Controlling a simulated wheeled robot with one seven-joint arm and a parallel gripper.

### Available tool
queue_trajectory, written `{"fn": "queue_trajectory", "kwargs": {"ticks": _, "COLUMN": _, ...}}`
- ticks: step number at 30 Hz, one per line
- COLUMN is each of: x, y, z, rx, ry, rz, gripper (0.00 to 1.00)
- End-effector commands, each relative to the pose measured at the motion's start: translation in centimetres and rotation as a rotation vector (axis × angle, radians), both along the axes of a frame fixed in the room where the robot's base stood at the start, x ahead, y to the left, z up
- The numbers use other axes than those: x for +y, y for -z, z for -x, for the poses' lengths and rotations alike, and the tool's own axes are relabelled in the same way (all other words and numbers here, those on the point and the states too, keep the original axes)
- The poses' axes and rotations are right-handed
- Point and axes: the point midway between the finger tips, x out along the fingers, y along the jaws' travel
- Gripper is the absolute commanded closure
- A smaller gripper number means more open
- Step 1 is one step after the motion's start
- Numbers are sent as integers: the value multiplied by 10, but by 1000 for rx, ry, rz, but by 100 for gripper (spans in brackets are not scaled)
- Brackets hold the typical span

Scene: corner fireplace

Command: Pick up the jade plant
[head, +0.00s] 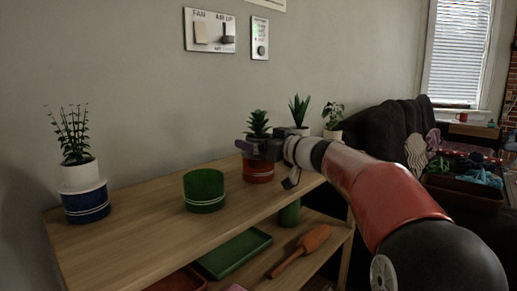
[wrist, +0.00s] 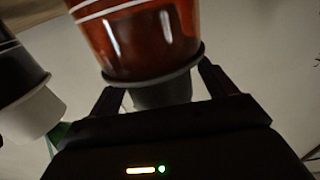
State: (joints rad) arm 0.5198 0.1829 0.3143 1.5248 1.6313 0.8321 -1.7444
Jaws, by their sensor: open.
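A small plant with thick, pointed dark green leaves (head: 258,124) stands in a red pot (head: 259,171) on the wooden shelf. I cannot tell for certain whether it is the jade plant. My gripper (head: 260,149) is open at the red pot's top, below the leaves. In the wrist view the red pot (wrist: 145,35) is upside down, and a grey inner pot (wrist: 162,91) sits at its rim between my spread fingers. Whether the fingers touch it is unclear. Another leafy plant (head: 72,135) stands at the left in a white pot.
The left plant's white pot sits in a blue pot (head: 86,205). A green pot (head: 204,190) stands between the blue and red pots. Two plants in white pots (head: 300,131) (head: 333,133) are behind my gripper. A green tray (head: 235,253) and orange trowel (head: 300,251) lie below.

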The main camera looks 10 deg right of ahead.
Motion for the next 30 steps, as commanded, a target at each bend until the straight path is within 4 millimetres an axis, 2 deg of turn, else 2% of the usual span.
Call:
{"fn": "queue_trajectory", "kwargs": {"ticks": 2, "x": 0, "y": 0, "z": 0, "rx": 0, "ry": 0, "rz": 0, "gripper": 23}}
{"fn": "queue_trajectory", "kwargs": {"ticks": 9, "x": 0, "y": 0, "z": 0, "rx": 0, "ry": 0, "rz": 0, "gripper": 54}}
{"fn": "queue_trajectory", "kwargs": {"ticks": 17, "x": 0, "y": -1, "z": 1, "rx": -1, "ry": 0, "rz": 0, "gripper": 55}}
{"fn": "queue_trajectory", "kwargs": {"ticks": 22, "x": 0, "y": -8, "z": 0, "rx": -2, "ry": 0, "rz": 0, "gripper": 55}}
{"fn": "queue_trajectory", "kwargs": {"ticks": 26, "x": 0, "y": -23, "z": 0, "rx": -4, "ry": 0, "rz": 1, "gripper": 55}}
{"fn": "queue_trajectory", "kwargs": {"ticks": 30, "x": 0, "y": -52, "z": 0, "rx": -6, "ry": 0, "rz": 2, "gripper": 55}}
